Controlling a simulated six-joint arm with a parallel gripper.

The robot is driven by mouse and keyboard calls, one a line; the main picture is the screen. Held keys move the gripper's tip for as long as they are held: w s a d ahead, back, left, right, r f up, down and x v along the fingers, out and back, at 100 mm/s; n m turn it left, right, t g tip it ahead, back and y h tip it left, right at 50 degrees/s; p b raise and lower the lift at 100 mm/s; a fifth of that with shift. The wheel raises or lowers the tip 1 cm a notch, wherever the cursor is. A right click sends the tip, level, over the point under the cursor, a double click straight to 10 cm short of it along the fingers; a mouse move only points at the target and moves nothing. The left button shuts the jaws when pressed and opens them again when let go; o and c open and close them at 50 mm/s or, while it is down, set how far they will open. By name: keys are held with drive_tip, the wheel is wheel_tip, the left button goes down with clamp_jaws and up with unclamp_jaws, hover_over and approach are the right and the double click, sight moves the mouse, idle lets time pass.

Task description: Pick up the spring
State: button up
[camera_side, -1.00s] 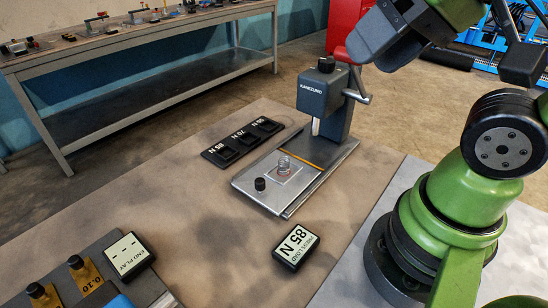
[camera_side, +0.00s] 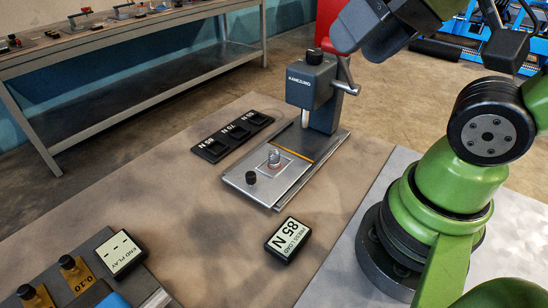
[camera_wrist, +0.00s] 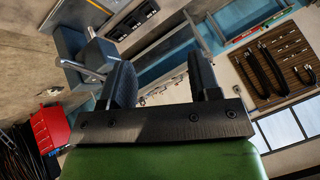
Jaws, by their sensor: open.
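The spring (camera_side: 273,157) is a small metal coil standing on a square pad on the flat base plate (camera_side: 238,179) of a bench press (camera_side: 312,82). It sits in front of the press column, to the lower left of the ram. I do not make it out in the wrist view. My gripper (camera_wrist: 162,80) shows two dark fingers spread apart with nothing between them. In the side view my dark wrist is high at the top right, well away from the spring, and the fingertips are not clearly seen there.
The press lever (camera_side: 346,86) sticks out at the right. A black three-slot tray (camera_side: 232,136) lies left of the press. A PRESS LOAD 85 N display (camera_side: 288,240) and an END PLAY display (camera_side: 121,254) are nearer.

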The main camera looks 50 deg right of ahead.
drive_tip(key=shift+r, duration=0.1)
wheel_tip(320, 180, up, 5)
drive_tip(key=n+g+h, duration=0.6)
drive_tip(key=n, duration=1.9)
hover_over(274, 153)
drive_tip(key=s+a, duration=0.1)
drive_tip(key=a, duration=0.2)
drive_tip(key=f, duration=2.8)
drive_tip(key=shift+s+d+f, duration=0.1)
drive_tip(key=shift+d, duration=0.1)
drive_tip(key=x, duration=0.6)
drive_tip(key=shift+w+d, duration=0.15)
drive_tip(key=shift+w, duration=0.1)
clamp_jaws()
drive_tip(key=shift+r, duration=0.25)
